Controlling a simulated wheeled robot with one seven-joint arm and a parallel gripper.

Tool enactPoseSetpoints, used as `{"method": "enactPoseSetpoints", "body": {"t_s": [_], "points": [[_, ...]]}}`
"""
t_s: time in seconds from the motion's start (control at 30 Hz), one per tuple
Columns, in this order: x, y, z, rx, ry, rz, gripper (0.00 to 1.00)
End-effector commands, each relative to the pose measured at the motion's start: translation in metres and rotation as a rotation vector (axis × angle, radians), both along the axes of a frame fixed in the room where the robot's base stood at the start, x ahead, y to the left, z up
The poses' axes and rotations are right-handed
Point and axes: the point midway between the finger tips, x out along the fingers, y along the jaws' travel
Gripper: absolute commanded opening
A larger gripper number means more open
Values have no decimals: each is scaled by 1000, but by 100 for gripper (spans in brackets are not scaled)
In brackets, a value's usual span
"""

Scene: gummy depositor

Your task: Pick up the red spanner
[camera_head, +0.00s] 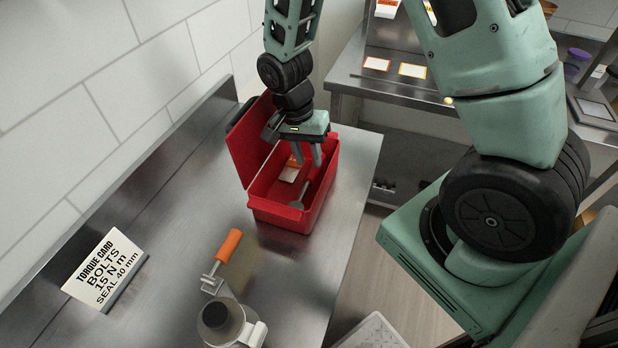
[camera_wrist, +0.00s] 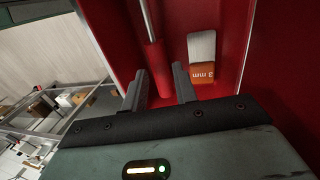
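The red spanner lies in the open red toolbox (camera_head: 312,213). In the head view its grey metal end (camera_head: 299,197) shows, while its handle is hidden or merges with the red box. In the wrist view its red handle (camera_wrist: 156,58) and silver shaft (camera_wrist: 146,18) show. My gripper (camera_head: 307,163) points down into the toolbox from above. In the wrist view my gripper (camera_wrist: 159,72) is open, its fingers to either side of the handle with gaps visible. I cannot tell how far the fingertips are from the handle in depth.
A scraper with an orange "3 mm" handle (camera_wrist: 202,73) lies beside the spanner, near the box wall. The raised lid (camera_head: 250,138) stands on the left. An orange-handled tool (camera_head: 228,246), a metal device (camera_head: 225,325) and a torque card (camera_head: 104,270) are on the steel bench (camera_head: 180,285).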

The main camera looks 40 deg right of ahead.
Motion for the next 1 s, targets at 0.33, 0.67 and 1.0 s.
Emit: {"method": "enactPoseSetpoints", "body": {"t_s": [0.33, 0.67, 1.0], "points": [[-7, -3, -25, 0, 5, 1, 28], [-11, -6, -55, 0, 0, 1, 28], [-11, -6, -56, 0, -1, 1, 0]]}}
